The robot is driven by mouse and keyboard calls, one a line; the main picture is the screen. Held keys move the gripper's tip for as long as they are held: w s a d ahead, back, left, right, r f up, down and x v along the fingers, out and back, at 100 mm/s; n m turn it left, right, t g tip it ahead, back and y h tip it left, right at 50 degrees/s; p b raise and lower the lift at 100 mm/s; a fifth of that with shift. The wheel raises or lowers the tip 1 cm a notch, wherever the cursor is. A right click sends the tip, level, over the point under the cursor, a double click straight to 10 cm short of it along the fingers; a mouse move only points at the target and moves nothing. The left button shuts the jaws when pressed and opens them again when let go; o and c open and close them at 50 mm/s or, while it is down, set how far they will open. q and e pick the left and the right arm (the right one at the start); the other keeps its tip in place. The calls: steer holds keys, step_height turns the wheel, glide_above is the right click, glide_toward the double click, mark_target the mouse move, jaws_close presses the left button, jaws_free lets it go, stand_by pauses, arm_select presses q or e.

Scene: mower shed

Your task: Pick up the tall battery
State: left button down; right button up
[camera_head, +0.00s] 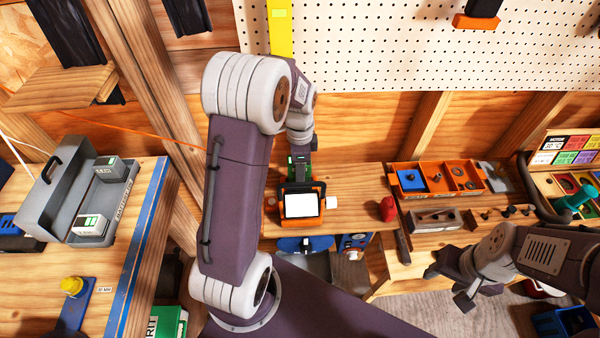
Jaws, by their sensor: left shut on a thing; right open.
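My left gripper (302,153) is at the middle workbench, just behind an orange-and-black device with a white screen (301,204). It is shut on a dark block with green marks (299,172), which looks like a battery. The arm and the device hide most of this block, so its height and whether it touches the device cannot be told. Two grey batteries with green-marked labels, one farther back (109,170) and one nearer (90,227), sit on a grey charger (55,190) on the left bench. My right gripper (452,286) is open and empty at the lower right.
An orange tray (436,180) with parts stands right of the device, near a red knob-like object (387,209) and a block with holes (434,221). A pegboard (400,45) closes off the back.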

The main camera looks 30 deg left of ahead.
arm_select(q)
steer(key=w+d+r, duration=0.1)
steer(key=d+r, duration=0.7)
steer(key=d, duration=0.3)
steer(key=shift+w+d+r, duration=0.15)
steer(key=shift+w+d, duration=0.15)
steer(key=shift+d, duration=0.05)
